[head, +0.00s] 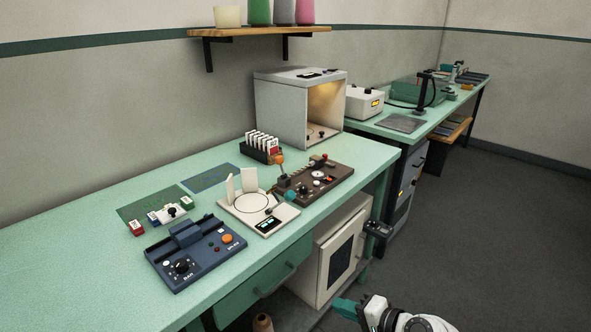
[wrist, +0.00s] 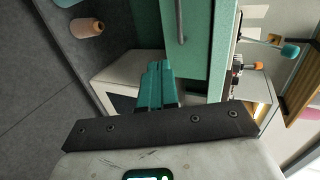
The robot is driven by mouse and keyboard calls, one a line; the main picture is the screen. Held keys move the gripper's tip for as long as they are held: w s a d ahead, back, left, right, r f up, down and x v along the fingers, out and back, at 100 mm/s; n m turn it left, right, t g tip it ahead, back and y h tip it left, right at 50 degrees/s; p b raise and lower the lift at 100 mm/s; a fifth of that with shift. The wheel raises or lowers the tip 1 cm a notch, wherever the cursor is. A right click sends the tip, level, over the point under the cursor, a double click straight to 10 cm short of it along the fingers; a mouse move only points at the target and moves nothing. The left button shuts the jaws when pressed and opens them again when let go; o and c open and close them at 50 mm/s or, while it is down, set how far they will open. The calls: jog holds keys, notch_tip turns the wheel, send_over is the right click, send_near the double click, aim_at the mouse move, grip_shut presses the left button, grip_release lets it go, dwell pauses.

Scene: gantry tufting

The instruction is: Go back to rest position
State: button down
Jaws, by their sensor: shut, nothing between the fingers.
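My gripper (head: 347,307) shows at the bottom of the head view, with teal fingers, low over the floor in front of the green bench (head: 80,262). In the wrist view my gripper (wrist: 158,68) has its teal fingers together with nothing between them. Behind the fingers are the green drawer front (wrist: 197,40) and a white cabinet (wrist: 128,66). The gripper appears apart from the bench.
The bench holds a blue device (head: 195,252), a white device with a round plate (head: 258,212), a brown panel (head: 316,180) and a box-shaped booth (head: 285,108). A thread cone (wrist: 86,27) stands on the floor. Floor to the right (head: 500,230) is clear.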

jog(key=s+d+f+n+g+h, duration=0.2)
jog(key=s+d+f, duration=0.15)
jog(key=s, duration=0.55)
jog(key=s+d+f+n+g+h, duration=0.2)
jog(key=s+d+f+n+h, duration=0.15)
jog(key=s, duration=0.45)
jog(key=s+d+n+g+h, duration=0.1)
jog(key=s+d+g+h, duration=0.1)
jog(key=s, duration=0.7)
jog(key=s+d+r+n+g+h, duration=0.1)
jog(key=s+d, duration=0.4)
jog(key=s, duration=0.5)
jog(key=shift+s+n+g+h+p, duration=0.2)
jog(key=shift+n+g+h+p, duration=0.15)
jog(key=shift+g+h, duration=0.35)
jog(key=shift+d, duration=0.1)
